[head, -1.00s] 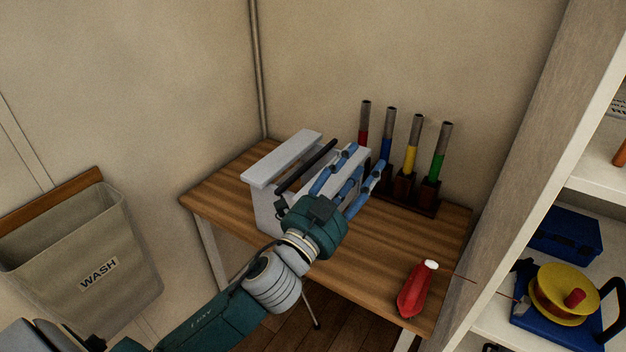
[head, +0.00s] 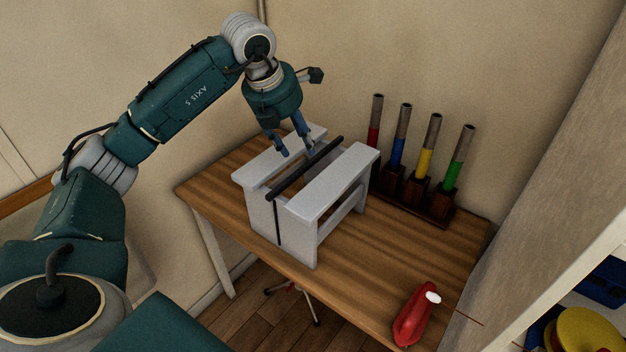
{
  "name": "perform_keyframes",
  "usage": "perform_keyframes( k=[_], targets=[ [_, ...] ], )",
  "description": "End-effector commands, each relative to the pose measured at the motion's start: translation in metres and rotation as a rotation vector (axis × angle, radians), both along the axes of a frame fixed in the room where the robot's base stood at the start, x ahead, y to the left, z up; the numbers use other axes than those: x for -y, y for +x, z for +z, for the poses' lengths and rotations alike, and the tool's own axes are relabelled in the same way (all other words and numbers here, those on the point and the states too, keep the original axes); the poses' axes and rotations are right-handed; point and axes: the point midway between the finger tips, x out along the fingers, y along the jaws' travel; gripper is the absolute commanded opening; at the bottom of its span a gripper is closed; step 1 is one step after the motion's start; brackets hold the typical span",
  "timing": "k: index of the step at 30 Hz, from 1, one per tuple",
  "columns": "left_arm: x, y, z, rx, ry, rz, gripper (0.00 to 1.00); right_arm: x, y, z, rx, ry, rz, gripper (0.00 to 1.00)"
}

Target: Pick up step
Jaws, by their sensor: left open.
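The step (head: 335,185) is a light grey two-slab stool with a dark bar (head: 306,170) running along the gap between its slabs. It stands upright on the wooden table (head: 400,255) in the head view. My left gripper (head: 296,153) is open and points down at the step's far end, its blue fingers by the far slab and the bar. I cannot tell whether the fingers touch the step. My right gripper is not in view.
A dark rack holds several colour-banded handles (head: 429,150) at the table's back, right of the step. A red bottle (head: 413,317) is near the front right edge. A shelf unit (head: 560,230) stands at the right. The table's right middle is clear.

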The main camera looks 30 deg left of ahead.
Motion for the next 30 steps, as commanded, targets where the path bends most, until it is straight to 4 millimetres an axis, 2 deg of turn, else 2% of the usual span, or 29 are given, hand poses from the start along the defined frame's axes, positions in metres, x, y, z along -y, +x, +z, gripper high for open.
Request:
perform_keyframes(
  k=[9,16,24,30],
  targets=[
    [-0.002,0.015,-0.042,-0.009,0.008,0.007,0.43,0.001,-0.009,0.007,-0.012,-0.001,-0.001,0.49],
    [0.000,0.022,-0.058,-0.010,0.006,0.004,0.43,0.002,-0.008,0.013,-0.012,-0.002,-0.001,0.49],
    [0.001,0.037,-0.093,-0.009,0.006,0.005,0.43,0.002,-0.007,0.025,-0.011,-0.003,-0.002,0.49],
    [0.001,0.039,-0.098,-0.006,0.007,0.004,0.43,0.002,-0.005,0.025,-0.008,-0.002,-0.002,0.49]
  ],
)
